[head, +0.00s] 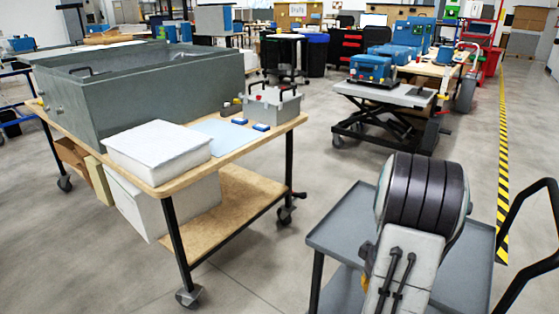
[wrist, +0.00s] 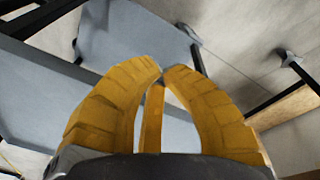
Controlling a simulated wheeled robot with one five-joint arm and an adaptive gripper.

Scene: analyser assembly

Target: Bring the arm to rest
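In the wrist view my gripper (wrist: 163,70) has yellow ribbed fingers that curve inward until their tips come together. A third yellow piece shows between them. I see nothing held at the tips. A grey cart top lies beyond the fingers. In the head view my arm, with a dark banded joint and a pale link, rises at the lower right in front of the grey cart (head: 335,235). The arm hides part of the cart's top, and my gripper cannot be clearly made out there.
A wooden-topped trolley (head: 290,123) at left carries a large grey tank (head: 150,95), a white block (head: 158,150) and a small grey box (head: 270,104). A lift table (head: 390,94) with a blue unit (head: 371,68) stands behind. Clear floor (head: 320,160) separates them.

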